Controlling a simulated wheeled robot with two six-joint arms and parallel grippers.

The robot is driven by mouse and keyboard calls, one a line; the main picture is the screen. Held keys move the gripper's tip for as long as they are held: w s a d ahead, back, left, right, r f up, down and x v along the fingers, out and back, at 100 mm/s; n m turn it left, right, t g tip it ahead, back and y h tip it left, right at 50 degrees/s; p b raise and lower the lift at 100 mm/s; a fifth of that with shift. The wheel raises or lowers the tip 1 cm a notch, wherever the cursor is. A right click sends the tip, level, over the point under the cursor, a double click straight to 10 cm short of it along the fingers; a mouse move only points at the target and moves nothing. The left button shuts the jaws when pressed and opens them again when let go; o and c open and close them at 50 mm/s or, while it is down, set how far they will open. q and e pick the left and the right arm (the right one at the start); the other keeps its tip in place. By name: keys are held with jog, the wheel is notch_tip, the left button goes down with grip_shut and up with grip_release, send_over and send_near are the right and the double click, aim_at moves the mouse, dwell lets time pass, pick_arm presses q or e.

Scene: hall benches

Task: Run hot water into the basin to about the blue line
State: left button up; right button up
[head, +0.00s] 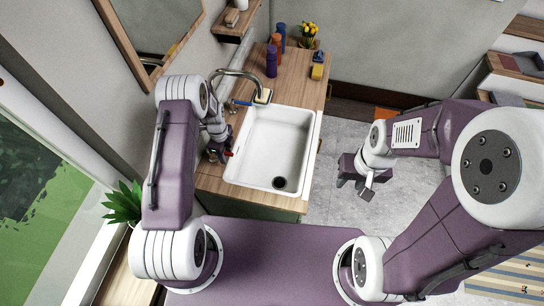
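The white basin (262,145) is set in a wooden counter and looks empty. A dark round drain (279,183) shows at its near end. I cannot make out a blue line. The chrome tap (232,73) arches over the basin's far left corner; no water stream is visible. A blue-marked handle (241,103) and a red-marked handle (228,154) are on the left side. My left gripper (218,153) is at the red handle, partly hidden by my arm; I cannot tell whether it touches it. My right gripper (355,188) is open and empty, right of the counter.
A cream block (263,96) lies at the basin's far edge. Purple (271,61), orange (277,44) and blue bottles stand on the counter behind, with yellow flowers (309,31) and a yellow-blue sponge (317,71). A mirror (150,35) hangs left.

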pick_arm(q)
jog(key=shift+s+a+m, duration=0.25)
jog(key=shift+s+m, duration=0.5)
jog(key=shift+m, duration=0.55)
jog(key=shift+s+a+m+p, duration=0.3)
jog(key=shift+s+m, duration=0.15)
jog(key=shift+m, duration=0.55)
jog(key=shift+s+a+m, duration=0.25)
jog(key=shift+s+m, duration=0.1)
jog(key=shift+m, duration=0.35)
jog(key=shift+s+a+m, duration=0.3)
jog(key=shift+a+m, duration=0.1)
jog(key=shift+m, duration=0.5)
jog(key=shift+s+a+m, duration=0.3)
jog(key=shift+a+m, duration=0.05)
jog(key=shift+m, duration=0.55)
jog(key=shift+a, duration=0.1)
